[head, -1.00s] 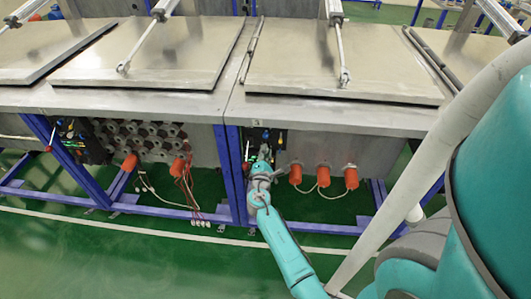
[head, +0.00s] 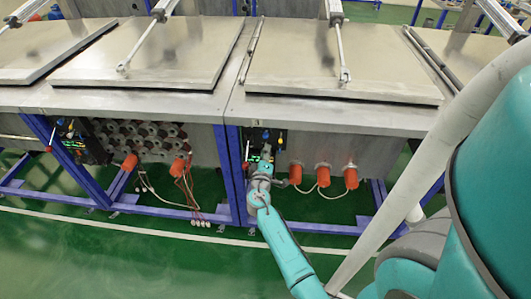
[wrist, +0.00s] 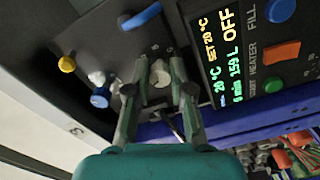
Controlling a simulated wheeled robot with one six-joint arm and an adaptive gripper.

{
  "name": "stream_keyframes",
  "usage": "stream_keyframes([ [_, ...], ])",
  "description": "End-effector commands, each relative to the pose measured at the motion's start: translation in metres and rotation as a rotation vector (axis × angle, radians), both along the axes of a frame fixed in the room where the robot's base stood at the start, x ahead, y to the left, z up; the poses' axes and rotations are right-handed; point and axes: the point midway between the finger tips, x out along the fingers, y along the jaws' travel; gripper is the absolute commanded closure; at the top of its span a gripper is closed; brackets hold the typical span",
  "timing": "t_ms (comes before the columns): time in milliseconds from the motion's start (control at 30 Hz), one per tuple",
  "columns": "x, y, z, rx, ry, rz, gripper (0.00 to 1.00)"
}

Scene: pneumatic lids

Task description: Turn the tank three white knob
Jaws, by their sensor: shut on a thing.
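The white knob (wrist: 160,79) sits on the dark control panel (wrist: 120,45) in the wrist view, between the two fingers of my gripper (wrist: 159,66). The fingers are shut on the knob, one on each side. The panel carries a "3" label on the frame beside it. In the head view my gripper (head: 264,160) is at the front of the tank three panel (head: 281,136) and hides the knob there.
A lit display (wrist: 222,60) reading OFF, with blue, orange and green buttons, is right of the knob. Yellow (wrist: 66,64) and blue (wrist: 100,98) knobs and a blue lever (wrist: 140,16) are close by. Orange cylinders (head: 323,175) stick out right of my gripper.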

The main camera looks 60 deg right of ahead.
Motion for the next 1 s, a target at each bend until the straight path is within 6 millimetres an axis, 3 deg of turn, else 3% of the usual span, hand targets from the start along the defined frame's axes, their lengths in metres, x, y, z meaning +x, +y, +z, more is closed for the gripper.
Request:
stream_keyframes([
  [500, -0.0007, 0.0000, -0.0016, 0.127, -0.301, -0.001, 1.00],
  [1000, -0.0009, 0.0002, -0.0020, 0.149, -0.352, -0.002, 1.00],
])
